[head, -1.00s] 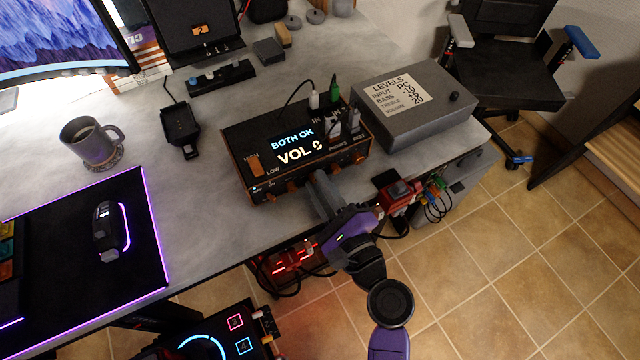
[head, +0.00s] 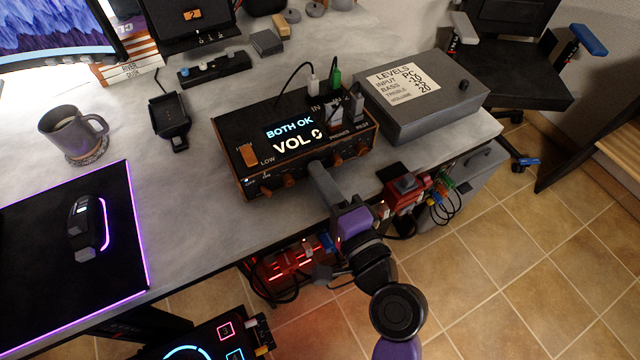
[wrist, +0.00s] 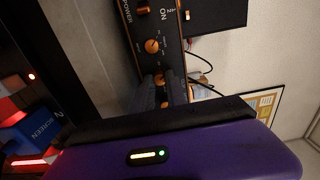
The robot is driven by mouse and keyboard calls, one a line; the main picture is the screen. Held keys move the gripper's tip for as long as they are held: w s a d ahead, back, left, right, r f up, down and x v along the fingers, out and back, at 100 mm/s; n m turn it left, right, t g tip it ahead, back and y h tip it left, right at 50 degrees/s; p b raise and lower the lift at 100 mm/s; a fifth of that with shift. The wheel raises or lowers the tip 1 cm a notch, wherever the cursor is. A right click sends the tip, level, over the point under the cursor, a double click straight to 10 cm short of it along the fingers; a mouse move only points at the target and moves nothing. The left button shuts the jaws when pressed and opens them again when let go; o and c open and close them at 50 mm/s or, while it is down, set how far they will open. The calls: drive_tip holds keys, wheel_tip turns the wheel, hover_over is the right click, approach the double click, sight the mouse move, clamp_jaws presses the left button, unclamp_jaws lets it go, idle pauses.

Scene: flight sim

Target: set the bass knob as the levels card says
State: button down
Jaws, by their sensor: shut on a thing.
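The amplifier (head: 225,165) is a black box with orange trim and orange front knobs. Its display (head: 294,134) reads "BOTH OK" and "VOL" with a figure that looks like 0. The levels card (head: 404,83) lists input, bass, treble and volume; input reads PC, and the bass value is a small negative number I cannot read surely. My gripper (head: 316,170) is at the amplifier's front, shut on a knob. In the wrist view the fingers (wrist: 162,88) close around this orange knob (wrist: 159,79). Its label and pointer are hidden, so I cannot tell whether it is bass.
Another orange knob (wrist: 152,46) sits beside the held one. The card lies on a grey box (head: 430,110) right of the amplifier. Plugs and cables (head: 335,85) stand on the amplifier's top. A red switch unit (head: 405,192) is close right of my wrist, at the desk edge.

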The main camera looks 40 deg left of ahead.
drive_tip(key=n+b, duration=0.4)
drive_tip(key=n, duration=0.1)
drive_tip(key=shift+f, duration=0.25)
drive_tip(key=shift+r+n+b, duration=0.15)
drive_tip(key=shift+n+b, duration=1.1)
drive_tip(key=shift+n, duration=0.25)
drive_tip(key=c, duration=1.6)
unclamp_jaws()
drive_tip(key=shift+r, duration=0.1)
drive_tip(key=v, duration=0.8)
